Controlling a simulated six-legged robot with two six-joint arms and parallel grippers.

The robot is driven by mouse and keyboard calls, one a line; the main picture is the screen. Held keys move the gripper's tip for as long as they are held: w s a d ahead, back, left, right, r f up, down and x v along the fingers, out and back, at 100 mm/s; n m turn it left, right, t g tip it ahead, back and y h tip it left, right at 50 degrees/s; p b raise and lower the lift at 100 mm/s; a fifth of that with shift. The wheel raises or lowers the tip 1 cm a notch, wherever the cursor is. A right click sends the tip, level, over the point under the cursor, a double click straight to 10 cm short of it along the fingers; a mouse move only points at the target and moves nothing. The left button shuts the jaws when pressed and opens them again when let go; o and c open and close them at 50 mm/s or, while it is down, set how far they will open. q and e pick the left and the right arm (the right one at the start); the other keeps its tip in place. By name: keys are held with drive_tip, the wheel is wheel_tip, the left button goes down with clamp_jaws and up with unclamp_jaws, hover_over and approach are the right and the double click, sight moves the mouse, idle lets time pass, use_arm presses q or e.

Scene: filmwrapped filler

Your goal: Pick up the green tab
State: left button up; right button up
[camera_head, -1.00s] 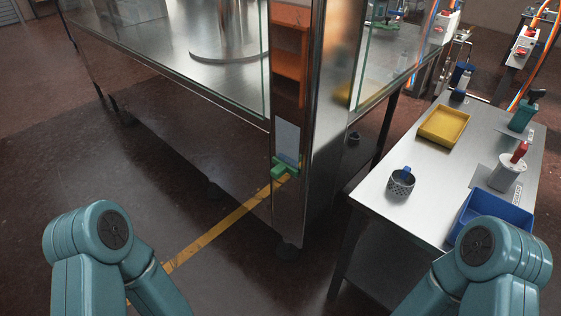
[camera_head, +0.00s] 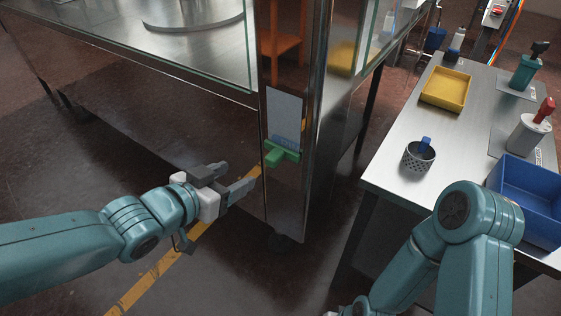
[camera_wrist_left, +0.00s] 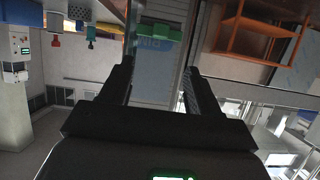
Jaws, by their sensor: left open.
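The green tab (camera_head: 281,152) sits on the front of a shiny metal post (camera_head: 294,110), just under a pale label. It also shows near the top of the left wrist view (camera_wrist_left: 160,31), upside down and beyond the fingertips. My left gripper (camera_head: 236,176) is open and empty in the head view, to the left of the tab and a little lower. A gap remains between its grey fingers and the tab. In the left wrist view the two dark fingers (camera_wrist_left: 158,72) stand apart. My right arm shows at the lower right; its gripper is out of view.
A metal table (camera_head: 385,150) at right holds a yellow tray (camera_head: 446,89), a perforated cup (camera_head: 418,157), a blue bin (camera_head: 530,190) and bottles. A glass-sided cabinet stands behind the post. Floor with a yellow stripe (camera_head: 150,278) lies open below my left arm.

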use_arm(q)
drive_tip(key=b, duration=0.1)
approach(269, 159)
drive_tip(key=x, duration=0.4)
drive_tip(key=shift+w+f, duration=0.1)
drive_tip(key=shift+f, duration=0.05)
drive_tip(key=b+x, duration=0.1)
drive_tip(key=x, duration=0.5)
drive_tip(key=shift+w+d, duration=0.1)
drive_tip(key=shift+d, duration=0.1)
use_arm(e)
drive_tip(key=x, duration=0.2)
drive_tip(key=shift+w+f, duration=0.15)
drive_tip(key=shift+f, duration=0.2)
use_arm(q)
clamp_jaws()
